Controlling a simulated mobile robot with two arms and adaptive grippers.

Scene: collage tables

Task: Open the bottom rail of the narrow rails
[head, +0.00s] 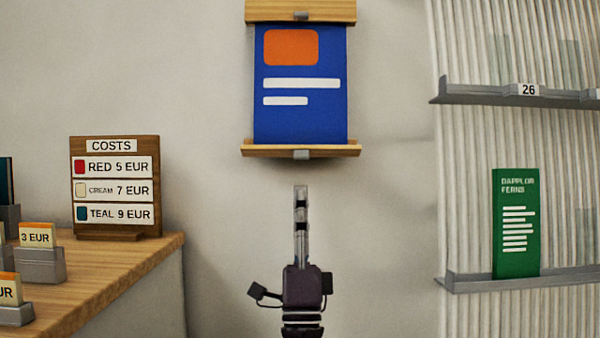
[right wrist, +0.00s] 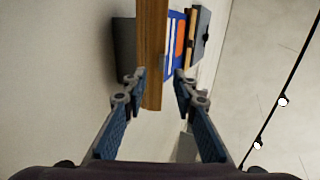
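A blue poster (head: 300,112) with an orange block and white bars hangs on the wall between two narrow wooden rails. The top rail (head: 300,11) and the bottom rail (head: 252,150) each have a small grey clip in the middle. My right gripper (head: 300,190) points up just below the bottom rail's clip, seen edge-on. In the right wrist view its two blue-padded fingers (right wrist: 160,76) are apart, with the wooden bottom rail (right wrist: 152,40) beyond and between the tips. I see no grip on it. The poster (right wrist: 175,45) shows behind the rail. My left gripper is not in view.
A wooden table (head: 130,258) at left bears a costs board (head: 116,187) and small price holders (head: 38,265). At right, a ribbed panel has grey ledges (head: 480,92), the lower one with a green booklet (head: 516,222). The wall around the poster is clear.

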